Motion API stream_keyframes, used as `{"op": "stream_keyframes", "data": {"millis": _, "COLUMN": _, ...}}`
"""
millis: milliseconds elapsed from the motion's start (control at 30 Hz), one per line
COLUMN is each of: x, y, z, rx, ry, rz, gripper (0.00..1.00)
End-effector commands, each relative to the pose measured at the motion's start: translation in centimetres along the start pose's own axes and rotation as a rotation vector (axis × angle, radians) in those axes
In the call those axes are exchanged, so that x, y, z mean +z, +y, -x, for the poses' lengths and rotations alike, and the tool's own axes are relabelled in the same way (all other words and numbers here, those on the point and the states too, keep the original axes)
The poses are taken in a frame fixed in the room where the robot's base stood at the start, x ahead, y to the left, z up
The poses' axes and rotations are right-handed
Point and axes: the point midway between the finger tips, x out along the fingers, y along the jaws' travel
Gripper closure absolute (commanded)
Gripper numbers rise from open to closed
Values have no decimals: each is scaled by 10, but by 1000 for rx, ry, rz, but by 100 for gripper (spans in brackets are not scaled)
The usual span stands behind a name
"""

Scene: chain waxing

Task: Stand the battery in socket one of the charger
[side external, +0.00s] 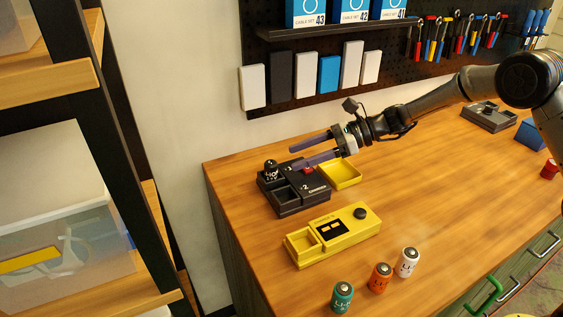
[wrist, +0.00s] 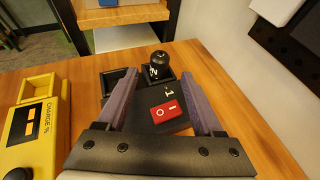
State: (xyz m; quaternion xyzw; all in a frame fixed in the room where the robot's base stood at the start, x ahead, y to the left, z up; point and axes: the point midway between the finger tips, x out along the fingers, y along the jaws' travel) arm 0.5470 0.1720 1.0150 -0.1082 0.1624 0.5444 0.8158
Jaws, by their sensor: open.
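The charger (side external: 307,204) is a dark box on the wooden table with two square sockets and a red switch. A black battery (side external: 271,171) stands about upright in the rear socket, beside the label 1. The battery (wrist: 159,61) also shows in the wrist view, its lower part hidden by the socket. The other socket (wrist: 117,84), by the label 2, is empty. My gripper (side external: 296,156) is open, its purple fingers spread apart. In the wrist view the battery lies ahead, between the fingertip lines, with clear gaps on both sides.
A yellow tray (side external: 343,182) sits beside the charger. A yellow charge tester (side external: 335,240) lies in front. Teal (side external: 342,296), orange (side external: 379,278) and white (side external: 407,262) batteries stand near the front edge. A pegboard wall (side external: 400,92) rises behind. The table's right side is mostly free.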

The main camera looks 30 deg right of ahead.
Motion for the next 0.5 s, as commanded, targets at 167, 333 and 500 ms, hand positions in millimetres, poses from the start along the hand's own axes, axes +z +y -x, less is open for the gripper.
{"op": "stream_keyframes", "data": {"millis": 167, "x": 0, "y": 0, "z": 28, "rx": -1, "ry": 0, "rz": -1, "gripper": 32}}
{"op": "stream_keyframes", "data": {"millis": 333, "x": 0, "y": 0, "z": 39, "rx": 0, "ry": 1, "rz": -1, "gripper": 32}}
{"op": "stream_keyframes", "data": {"millis": 500, "x": 0, "y": 1, "z": 40, "rx": 1, "ry": 0, "rz": -1, "gripper": 32}}
